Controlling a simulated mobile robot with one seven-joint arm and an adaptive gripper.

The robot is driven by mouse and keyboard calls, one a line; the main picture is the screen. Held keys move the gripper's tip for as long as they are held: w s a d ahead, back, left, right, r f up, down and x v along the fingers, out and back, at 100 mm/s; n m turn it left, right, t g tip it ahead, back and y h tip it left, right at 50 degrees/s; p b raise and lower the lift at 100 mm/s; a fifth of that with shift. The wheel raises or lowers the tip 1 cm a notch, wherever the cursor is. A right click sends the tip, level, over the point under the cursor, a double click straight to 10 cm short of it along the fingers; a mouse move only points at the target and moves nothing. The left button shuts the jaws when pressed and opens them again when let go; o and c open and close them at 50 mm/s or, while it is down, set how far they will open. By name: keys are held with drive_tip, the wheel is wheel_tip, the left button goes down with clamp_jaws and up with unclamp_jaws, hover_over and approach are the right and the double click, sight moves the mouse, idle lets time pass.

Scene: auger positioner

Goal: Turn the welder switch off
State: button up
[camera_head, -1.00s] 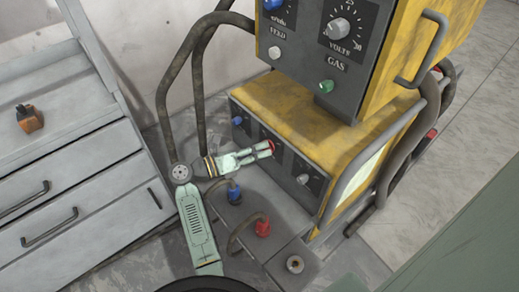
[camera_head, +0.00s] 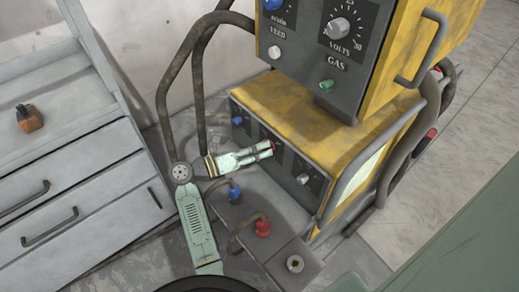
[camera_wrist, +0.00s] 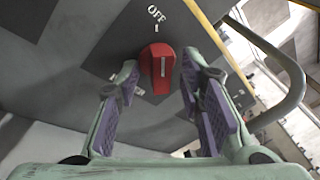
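The welder switch is a red knob (camera_wrist: 157,66) on the dark front panel, seen in the wrist view ahead of my gripper. The word OFF with a tick is above it. An ON label is at its lower left, partly hidden by my left finger. A pale line on the knob runs roughly up and down; I cannot tell which label it indicates. My gripper (camera_wrist: 160,78) is partly open, with a fingertip on each side of the knob and gaps visible. In the head view, my gripper (camera_head: 272,147) is at the lower panel, where red shows at its tips.
The yellow welder (camera_head: 290,105) has an upper box with dials and a green knob (camera_head: 327,85). Blue (camera_head: 234,190) and red (camera_head: 263,227) cable plugs sit below my gripper. Grey drawers (camera_head: 70,190) stand left. Dark hoses (camera_head: 197,90) rise behind my arm.

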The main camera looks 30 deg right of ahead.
drive_tip(key=w+a, duration=0.1)
drive_tip(key=a, duration=1.1)
drive_tip(key=shift+w, duration=0.3)
